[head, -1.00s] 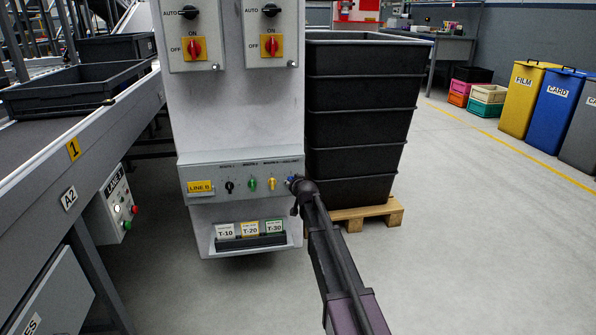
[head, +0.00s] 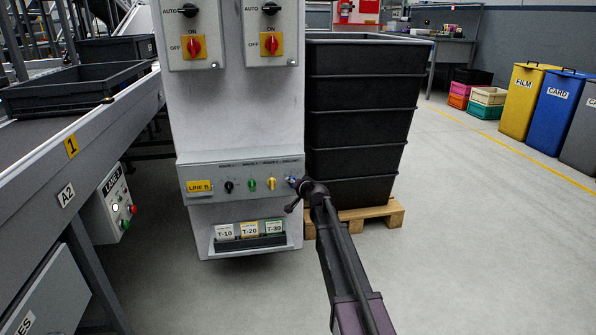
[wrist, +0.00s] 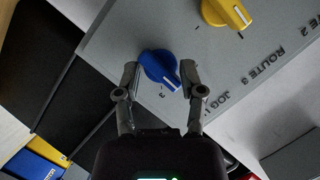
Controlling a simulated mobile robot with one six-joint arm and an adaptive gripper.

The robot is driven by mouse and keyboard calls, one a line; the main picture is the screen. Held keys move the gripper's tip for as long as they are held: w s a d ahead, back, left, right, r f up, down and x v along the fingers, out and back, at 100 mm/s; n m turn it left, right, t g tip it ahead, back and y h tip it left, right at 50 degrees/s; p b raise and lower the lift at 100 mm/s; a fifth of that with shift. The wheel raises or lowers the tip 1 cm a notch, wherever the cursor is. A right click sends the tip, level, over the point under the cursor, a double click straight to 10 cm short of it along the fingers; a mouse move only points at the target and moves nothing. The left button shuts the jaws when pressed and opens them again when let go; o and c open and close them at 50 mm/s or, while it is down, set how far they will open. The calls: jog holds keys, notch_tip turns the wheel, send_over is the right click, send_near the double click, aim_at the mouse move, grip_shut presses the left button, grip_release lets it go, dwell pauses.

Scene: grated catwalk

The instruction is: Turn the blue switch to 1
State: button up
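The blue switch (wrist: 157,66) is a round knob with a white pointer line on the grey panel. In the wrist view its pointer aims to the lower right, a little right of a printed 3. In the head view the blue switch (head: 291,181) is at the right end of the knob row, partly beside my gripper. My gripper (wrist: 160,68) has one finger on each side of the knob, with narrow gaps that make contact hard to judge. The fingers are spread. In the head view my gripper (head: 299,188) is just in front of the panel and its fingers are small.
A yellow knob (head: 271,184), green knob (head: 251,185) and black knob (head: 229,187) sit left of the blue one. A ledge with T-10, T-20 and T-30 cards (head: 249,230) is below. Stacked black bins (head: 360,120) stand close on the right.

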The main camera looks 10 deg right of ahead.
jog(key=r+p+v, duration=0.1)
jog(key=p+v, duration=0.4)
jog(key=v, duration=0.9)
jog(key=s+a+r+n+g+p, duration=0.2)
jog(key=s+r+p, duration=0.3)
jog(key=p, duration=0.6)
jog(key=s+a+r+n+g+y+p, duration=0.1)
jog(key=s+a+r+g+p, duration=0.3)
jog(key=r+p, duration=0.5)
jog(key=shift+s+a+n+p, duration=0.15)
jog(key=shift+s+n+p, duration=0.45)
jog(key=shift+s+p, duration=0.45)
jog(key=shift+s+r, duration=0.1)
jog(key=shift+s, duration=0.05)
jog(key=s+d+f+n+g+h, duration=0.1)
jog(key=s+f+g+h, duration=0.1)
jog(key=s, duration=0.8)
jog(key=s+d+f+g+h, duration=0.1)
jog(key=s+f+g+h, duration=0.2)
jog(key=s+g, duration=0.3)
jog(key=s+f, duration=0.1)
jog(key=s, duration=0.3)
jog(key=shift+d+n, duration=0.2)
jog(key=shift+n, duration=0.2)
jog(key=shift+s, duration=0.1)
